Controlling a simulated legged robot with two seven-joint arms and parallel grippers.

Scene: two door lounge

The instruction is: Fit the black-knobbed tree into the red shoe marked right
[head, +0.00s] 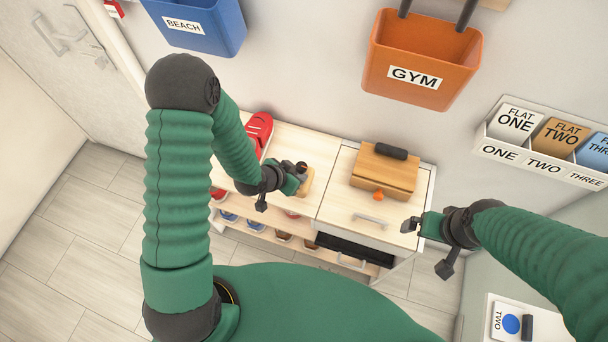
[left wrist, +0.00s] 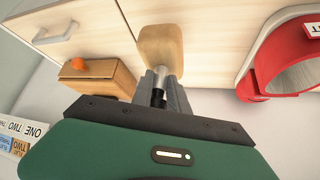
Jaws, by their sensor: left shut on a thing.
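My left gripper (head: 296,181) is shut on the shoe tree, a wooden block (head: 307,182) on a metal stem. In the left wrist view the fingers (left wrist: 160,95) close around its dark knob, and the wooden end (left wrist: 161,45) points away from me over the bench top. Whether the wood touches the top, I cannot tell. A red shoe (head: 259,130) stands on the bench behind and left of the tree. Its opening and part of a label show in the left wrist view (left wrist: 262,62); the label is not readable in full. My right gripper (head: 412,225) is apart, at the right; its jaw state is unclear.
A wooden box (head: 385,175) with a black handle and orange knob stands on the right of the bench top (head: 340,207). Several shoes sit on the shelves below, including something red (head: 218,194). A blue BEACH bin (head: 205,28) and orange GYM bin (head: 420,55) hang above.

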